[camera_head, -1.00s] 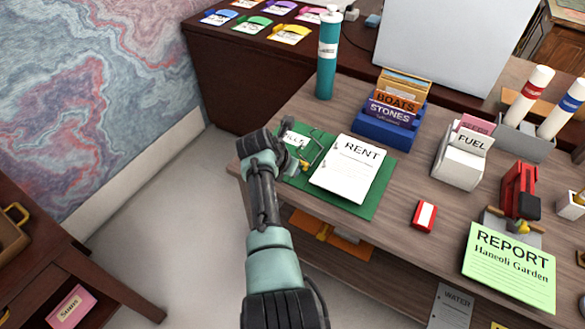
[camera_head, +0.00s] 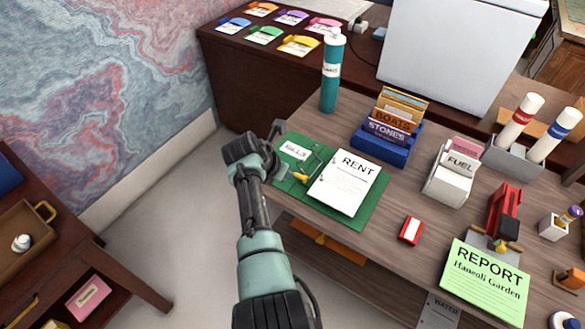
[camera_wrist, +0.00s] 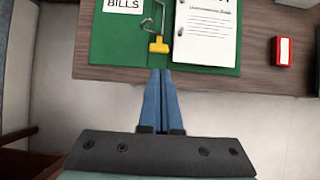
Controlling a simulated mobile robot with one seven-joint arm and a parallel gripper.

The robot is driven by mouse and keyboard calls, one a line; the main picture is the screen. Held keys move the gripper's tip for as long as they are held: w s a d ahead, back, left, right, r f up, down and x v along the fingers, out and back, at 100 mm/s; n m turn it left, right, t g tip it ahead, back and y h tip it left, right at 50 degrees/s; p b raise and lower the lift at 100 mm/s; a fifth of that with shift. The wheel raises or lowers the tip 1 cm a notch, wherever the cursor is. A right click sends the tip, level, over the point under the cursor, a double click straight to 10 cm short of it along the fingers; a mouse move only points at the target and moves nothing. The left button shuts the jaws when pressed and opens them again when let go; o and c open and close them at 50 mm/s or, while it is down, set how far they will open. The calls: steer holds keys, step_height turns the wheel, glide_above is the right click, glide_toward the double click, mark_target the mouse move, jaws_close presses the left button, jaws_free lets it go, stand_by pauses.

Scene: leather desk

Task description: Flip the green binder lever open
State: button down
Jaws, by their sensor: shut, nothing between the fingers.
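The green binder (camera_head: 373,204) lies open on the desk near its front left edge. Its left cover carries a BILLS label (camera_head: 296,151), and a white RENT page (camera_head: 345,183) lies on its right side. The binder lever has a yellow tip (camera_head: 299,177) beside the metal rings; in the wrist view the yellow tip (camera_wrist: 159,47) points toward me. In the head view my gripper (camera_head: 275,140) is at the binder's left, partly hidden by my wrist.
A teal bottle (camera_head: 331,75) and a blue card holder (camera_head: 387,140) stand behind the binder. A red box (camera_head: 411,230) and a green REPORT sheet (camera_head: 484,281) lie to the right. Open floor (camera_head: 160,240) lies left of the desk.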

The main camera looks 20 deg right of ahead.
steer(key=shift+s+a+r+p, duration=0.1)
steer(key=shift+a+r+p, duration=0.1)
steer(key=shift+r, duration=0.15)
steer(key=shift+s+a+r+p, duration=0.1)
steer(key=shift+r+p, duration=0.1)
steer(key=shift+r, duration=0.15)
steer(key=shift+w, duration=0.1)
